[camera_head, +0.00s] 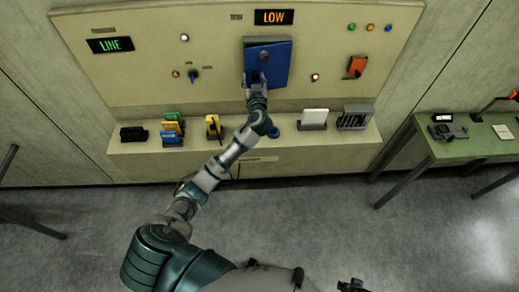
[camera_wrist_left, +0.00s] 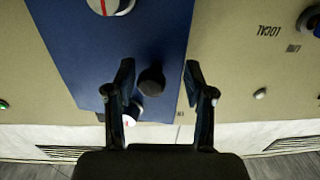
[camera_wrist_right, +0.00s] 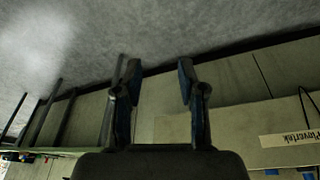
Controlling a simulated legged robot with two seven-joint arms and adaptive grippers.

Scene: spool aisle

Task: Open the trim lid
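The blue lid (camera_head: 281,66) is on the upright beige panel, below the orange LOW display. It fills much of the left wrist view (camera_wrist_left: 75,50), where a dark round knob (camera_wrist_left: 151,80) stands out from it. My left gripper (camera_head: 257,82) is at the lid's lower part. In its wrist view the left gripper (camera_wrist_left: 158,78) is open, with a finger on either side of the knob and gaps showing. I cannot tell whether the lid is fully shut. My right gripper (camera_wrist_right: 157,75) is open and empty, away from the panel, with floor and console front behind it.
An orange switch (camera_head: 356,66) and a blue selector (camera_head: 193,74) flank the lid. The ledge below holds coloured cards (camera_head: 172,130), a yellow device (camera_head: 213,126), a white card (camera_head: 314,117) and a grey rack (camera_head: 355,117). A green table (camera_head: 470,147) stands at right.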

